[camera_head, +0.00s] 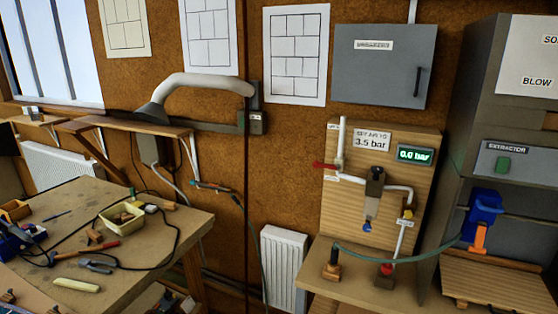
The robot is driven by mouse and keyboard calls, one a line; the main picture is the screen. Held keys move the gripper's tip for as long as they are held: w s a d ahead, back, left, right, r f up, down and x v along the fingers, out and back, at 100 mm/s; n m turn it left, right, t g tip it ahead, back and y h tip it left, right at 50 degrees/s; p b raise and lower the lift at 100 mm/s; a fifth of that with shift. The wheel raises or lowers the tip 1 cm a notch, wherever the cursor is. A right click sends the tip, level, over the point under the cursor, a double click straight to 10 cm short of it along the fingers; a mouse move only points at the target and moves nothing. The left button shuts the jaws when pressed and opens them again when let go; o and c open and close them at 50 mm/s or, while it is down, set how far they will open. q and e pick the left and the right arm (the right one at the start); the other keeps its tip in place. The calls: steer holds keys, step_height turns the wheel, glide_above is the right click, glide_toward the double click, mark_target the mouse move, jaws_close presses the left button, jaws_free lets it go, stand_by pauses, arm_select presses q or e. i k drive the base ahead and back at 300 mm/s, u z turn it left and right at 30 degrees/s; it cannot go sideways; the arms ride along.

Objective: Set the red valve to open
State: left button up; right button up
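A red valve lever (324,165) is on the wooden air panel (332,225) at the right. It points left, roughly horizontal, across from the vertical white pipe (341,148). A green display (415,155) on the panel appears to read 0.0 bar. A sign (371,141) beside it reads 3.5 bar. A regulator (375,185) with a blue knob below hangs under the sign. A second red part, a round knob (387,269), sits low on the shelf below. Neither of my grippers shows in the head view.
A workbench (190,225) with a tray (121,218) and several tools fills the lower left. A radiator (284,262) stands between bench and panel. A green hose (410,260) crosses the panel shelf. A grey cabinet (384,80) hangs above; a blue-orange device (482,213) is right.

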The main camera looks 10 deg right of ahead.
mark_target(316, 164)
steer(key=u, duration=0.35)
steer(key=i, duration=0.85)
steer(key=z, duration=0.55)
steer(key=i, duration=0.95)
steer(key=z, duration=0.8)
